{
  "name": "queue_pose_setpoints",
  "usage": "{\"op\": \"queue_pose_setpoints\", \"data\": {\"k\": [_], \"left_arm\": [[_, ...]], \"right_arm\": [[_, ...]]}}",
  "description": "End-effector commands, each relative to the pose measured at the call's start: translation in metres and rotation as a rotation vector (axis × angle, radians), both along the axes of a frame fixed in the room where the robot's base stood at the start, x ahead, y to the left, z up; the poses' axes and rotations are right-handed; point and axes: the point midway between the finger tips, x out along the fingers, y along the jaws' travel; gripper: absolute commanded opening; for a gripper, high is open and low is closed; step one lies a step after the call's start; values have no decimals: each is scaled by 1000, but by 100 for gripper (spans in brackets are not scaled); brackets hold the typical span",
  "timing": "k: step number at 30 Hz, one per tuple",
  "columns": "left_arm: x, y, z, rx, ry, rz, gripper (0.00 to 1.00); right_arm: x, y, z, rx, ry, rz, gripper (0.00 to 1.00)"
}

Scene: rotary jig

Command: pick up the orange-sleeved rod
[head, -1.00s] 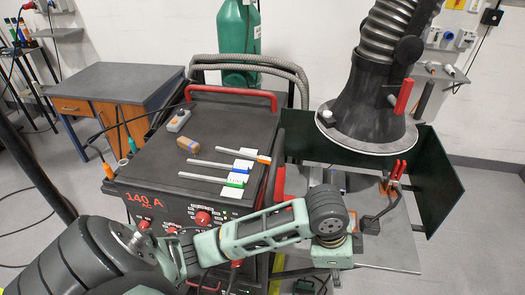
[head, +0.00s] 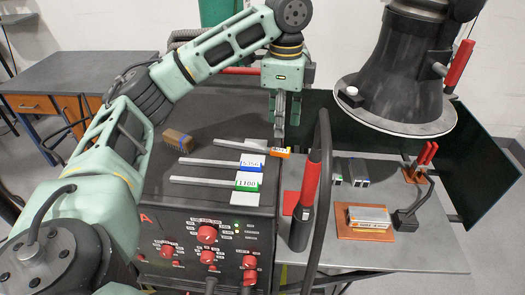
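The orange-sleeved rod (head: 240,144) lies on the dark top of the welding machine (head: 207,108). Its grey shaft points left and its orange sleeve with a white label is at the right end. My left gripper (head: 281,133) points down at the sleeve end, its fingertips just above or beside the sleeve. I cannot tell whether they touch it or how far apart they are. The blue-sleeved rod (head: 210,163) and the green-sleeved rod (head: 203,182) lie nearer, roughly parallel, with labels 5356 and 1100. My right gripper is not in view.
A brown block (head: 177,140) lies left of the rods. A dark extraction hood (head: 403,75) hangs above that table. A wooden-drawer desk (head: 62,77) stands at left.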

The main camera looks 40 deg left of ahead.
Motion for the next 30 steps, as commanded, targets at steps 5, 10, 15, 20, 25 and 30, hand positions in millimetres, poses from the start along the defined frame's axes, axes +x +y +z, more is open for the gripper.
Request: {"op": "queue_pose_setpoints", "data": {"k": [5, 10, 15, 20, 25, 30], "left_arm": [[-1, 0, -19, 2, 3, -2, 36], [-5, 5, -39, 3, 3, 0, 36], [-6, 6, -64, 2, 1, -1, 36], [-6, 5, -73, 0, 0, -3, 36], [-5, 5, -73, 0, -1, -2, 36], [-5, 5, -73, 1, -1, -2, 21]], "right_arm": [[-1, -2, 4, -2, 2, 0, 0], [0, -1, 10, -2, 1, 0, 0], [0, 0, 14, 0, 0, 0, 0], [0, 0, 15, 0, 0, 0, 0], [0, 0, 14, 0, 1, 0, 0], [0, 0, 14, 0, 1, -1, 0]]}}
